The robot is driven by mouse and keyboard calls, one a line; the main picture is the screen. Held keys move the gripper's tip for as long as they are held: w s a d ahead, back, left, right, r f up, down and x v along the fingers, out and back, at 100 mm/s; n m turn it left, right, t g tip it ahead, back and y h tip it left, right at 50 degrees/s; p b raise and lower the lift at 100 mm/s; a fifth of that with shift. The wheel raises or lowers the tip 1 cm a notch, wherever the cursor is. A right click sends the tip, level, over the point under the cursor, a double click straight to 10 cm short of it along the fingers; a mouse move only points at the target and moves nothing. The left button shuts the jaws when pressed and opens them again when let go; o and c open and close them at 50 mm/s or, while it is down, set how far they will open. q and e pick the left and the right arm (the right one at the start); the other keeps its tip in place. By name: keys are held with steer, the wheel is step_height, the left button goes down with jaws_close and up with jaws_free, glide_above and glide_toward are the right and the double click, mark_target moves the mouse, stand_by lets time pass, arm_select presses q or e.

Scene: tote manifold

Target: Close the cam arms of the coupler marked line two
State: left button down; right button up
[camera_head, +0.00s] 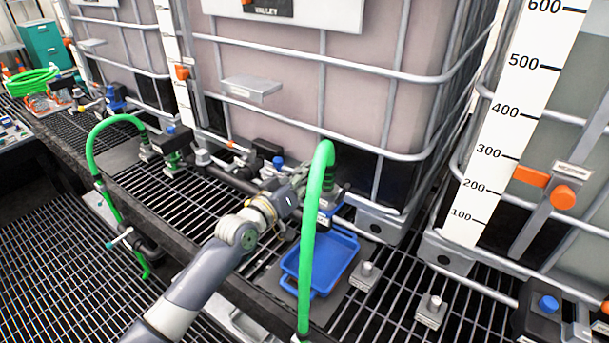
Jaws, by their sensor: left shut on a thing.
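A green hose (316,225) arches up in the middle and comes down into a grey coupler (331,196) above a blue tray. My left gripper (300,183) reaches in from the lower left to this coupler, partly behind the hose. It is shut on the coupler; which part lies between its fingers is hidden. The cam arms are too small and covered to tell their position, and I cannot read the coupler's line mark. Another green hose (112,119) arches at the left toward a valve fitting. My right gripper is not in view.
The blue tray (345,262) sits on the grating under the coupler. Caged tanks (290,90) stand close behind. Grey fittings (366,276) stand on the grating to the right. A white scale (505,120) with an orange marker rises at the right.

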arm_select(q)
steer(key=shift+s+d+r+m, duration=0.1)
steer(key=shift+s+d+m, duration=0.05)
steer(key=shift+m, duration=0.45)
steer(key=shift+s+d+r+m, duration=0.1)
steer(key=shift+d+m, duration=0.05)
steer(key=shift+m, duration=0.45)
steer(key=c, duration=1.7)
jaws_free()
steer(key=shift+f, duration=0.1)
steer(key=shift+s, duration=0.15)
steer(key=v, duration=0.8)
steer(key=shift+f, duration=0.1)
